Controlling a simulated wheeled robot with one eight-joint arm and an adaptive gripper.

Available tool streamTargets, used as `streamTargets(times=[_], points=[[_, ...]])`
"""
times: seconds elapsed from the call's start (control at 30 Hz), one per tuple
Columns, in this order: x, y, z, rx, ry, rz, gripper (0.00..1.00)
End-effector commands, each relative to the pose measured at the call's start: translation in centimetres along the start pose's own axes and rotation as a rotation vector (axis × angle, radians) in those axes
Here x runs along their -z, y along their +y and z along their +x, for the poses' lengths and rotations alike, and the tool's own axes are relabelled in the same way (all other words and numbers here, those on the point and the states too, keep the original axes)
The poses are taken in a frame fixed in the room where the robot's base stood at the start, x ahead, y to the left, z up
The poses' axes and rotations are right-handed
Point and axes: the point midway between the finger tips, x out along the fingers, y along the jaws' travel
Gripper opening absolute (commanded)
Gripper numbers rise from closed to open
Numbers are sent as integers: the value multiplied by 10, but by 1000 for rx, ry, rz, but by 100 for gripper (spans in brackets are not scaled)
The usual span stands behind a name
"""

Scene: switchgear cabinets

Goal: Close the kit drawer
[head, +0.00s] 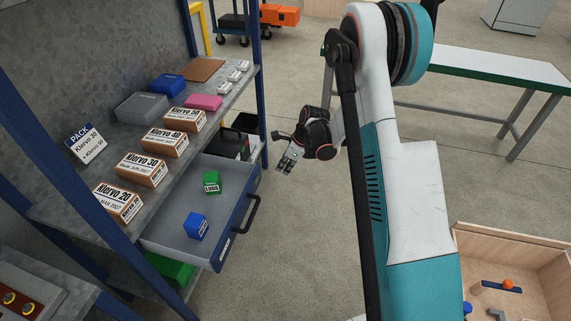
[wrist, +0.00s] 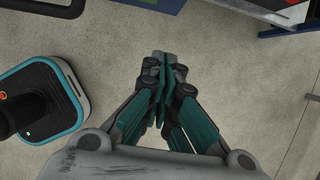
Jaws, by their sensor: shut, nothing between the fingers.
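The kit drawer (head: 168,239) is pulled out from under the shelf in the head view. It has a grey inside, a blue front and a dark handle (head: 254,212). A green box marked LUGS (head: 211,183) and a blue box (head: 197,226) stand inside it. My gripper (head: 286,162) is to the right of the drawer, beyond its handle, and touches nothing. In the wrist view, my gripper (wrist: 163,60) is shut and empty above the bare floor. A dark handle-like bar (wrist: 48,7) shows at the top left of the wrist view.
Several Klervo boxes (head: 142,170) and a PACK card (head: 84,143) stand on the shelf above the drawer. A green bin (head: 172,270) is below it. A blue rack post (head: 259,95) rises behind. A wooden crate (head: 510,240) is at lower right. Open floor lies right of the drawer.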

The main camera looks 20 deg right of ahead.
Motion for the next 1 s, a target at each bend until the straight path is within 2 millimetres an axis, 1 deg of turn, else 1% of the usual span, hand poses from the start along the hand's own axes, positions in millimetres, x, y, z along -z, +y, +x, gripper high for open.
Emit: streamTargets(times=[0.03, 0.2, 0.27, 0.3, 0.4, 0.53, 0.7, 1.0], points=[[0, 0, 14, 0, 0, -2, 0], [0, 0, 47, 0, 0, -3, 0], [0, 0, 58, 1, 0, -2, 0], [-8, 0, 58, 0, -1, -4, 0], [-21, 1, 63, 0, 0, -4, 0], [-32, 0, 66, 0, 0, -4, 0], [-37, 0, 68, 0, 0, -2, 0], [-38, 0, 67, 0, 0, -2, 0]])
